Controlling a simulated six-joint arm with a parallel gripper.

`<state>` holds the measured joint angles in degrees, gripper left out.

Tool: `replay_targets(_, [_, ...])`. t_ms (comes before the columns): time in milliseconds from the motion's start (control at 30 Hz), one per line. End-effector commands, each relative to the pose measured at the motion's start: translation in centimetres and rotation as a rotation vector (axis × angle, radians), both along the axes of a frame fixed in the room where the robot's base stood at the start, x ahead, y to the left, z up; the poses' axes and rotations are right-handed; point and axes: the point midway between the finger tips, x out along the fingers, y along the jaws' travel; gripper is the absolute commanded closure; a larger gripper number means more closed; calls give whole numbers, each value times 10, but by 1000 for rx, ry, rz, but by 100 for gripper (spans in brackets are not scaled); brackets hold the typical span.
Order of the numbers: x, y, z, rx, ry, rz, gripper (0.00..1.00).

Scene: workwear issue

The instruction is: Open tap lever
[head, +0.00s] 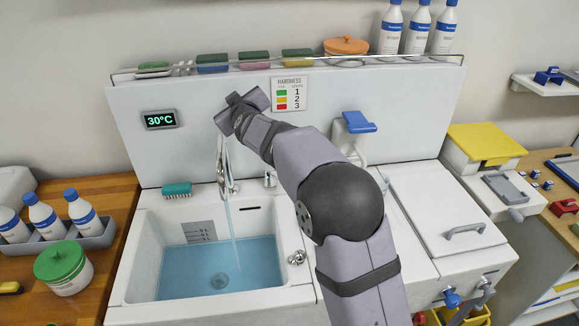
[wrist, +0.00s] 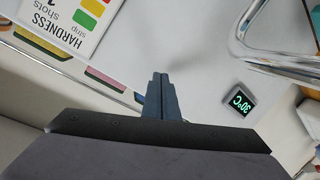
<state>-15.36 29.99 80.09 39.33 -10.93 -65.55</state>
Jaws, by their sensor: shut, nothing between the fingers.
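The chrome tap (head: 222,165) stands at the back of the sink, and a stream of water runs from it into the basin. A small chrome fitting (head: 270,179) sits right of the tap; I cannot tell whether it is the lever. Bent chrome tubing (wrist: 245,42) shows at the upper right of the wrist view. My gripper (wrist: 160,85) is shut and empty, its fingers pointing toward the white back panel, apart from the tubing. In the head view, my wrist is above the tap and hides the fingertips.
The sink (head: 142,225) holds blue water. A 30°C display (head: 160,119) and a hardness chart (head: 289,94) are on the panel. A shelf of sponges (head: 254,60) and bottles (head: 417,30) runs above. A green brush (head: 177,189) lies on the sink's back rim.

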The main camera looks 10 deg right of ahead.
Motion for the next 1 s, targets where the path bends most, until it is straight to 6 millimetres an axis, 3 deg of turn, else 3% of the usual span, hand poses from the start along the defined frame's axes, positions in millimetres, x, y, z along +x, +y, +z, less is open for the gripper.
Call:
replay_targets(33, [5,7,27,61,17,33,100])
replay_targets(167, [9,24,46,193,120,105,100])
replay_targets(267, [11,31,36,267,237,125,100])
replay_targets(467, [9,20,-16,376,515,38,100])
replay_targets(567, [3,0,-46,426,660,-83,100])
replay_targets(733, [-16,-54,-91,506,858,-407,100])
replay_targets(900, [-39,-105,-114,569,929,-734,100])
replay_targets(1000, [-50,-125,-120,595,934,-870,100])
